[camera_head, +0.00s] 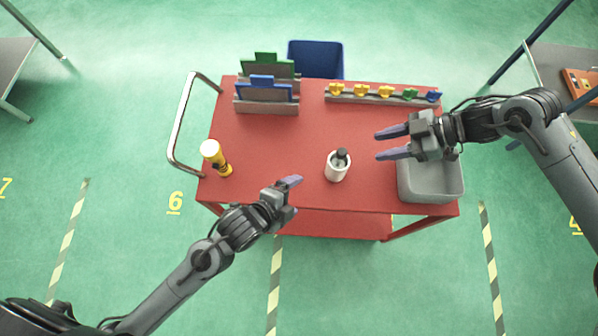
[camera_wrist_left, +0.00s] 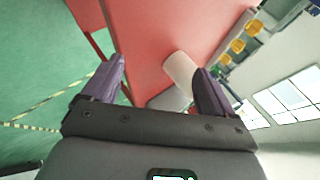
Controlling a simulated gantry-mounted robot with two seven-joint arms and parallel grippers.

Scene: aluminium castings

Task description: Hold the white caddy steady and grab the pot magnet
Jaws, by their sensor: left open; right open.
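The white caddy (camera_head: 338,171) is a small upright cup on the red cart, right of centre. A dark-topped piece, likely the pot magnet (camera_head: 342,155), sticks up out of it. My left gripper (camera_head: 291,185) is open and empty, to the left of the caddy and apart from it. In the left wrist view the caddy (camera_wrist_left: 181,68) shows beyond the open fingers (camera_wrist_left: 160,85), partly behind the right-hand finger. My right gripper (camera_head: 390,143) is open and empty, to the right of the caddy, with its fingers pointing left.
On the red cart (camera_head: 290,150), a yellow flashlight (camera_head: 216,157) stands at left and a grey bin (camera_head: 431,184) at right. Racks with green and blue plates (camera_head: 267,88) and a rail of coloured pieces (camera_head: 383,95) line the back. A blue bin (camera_head: 316,58) is behind.

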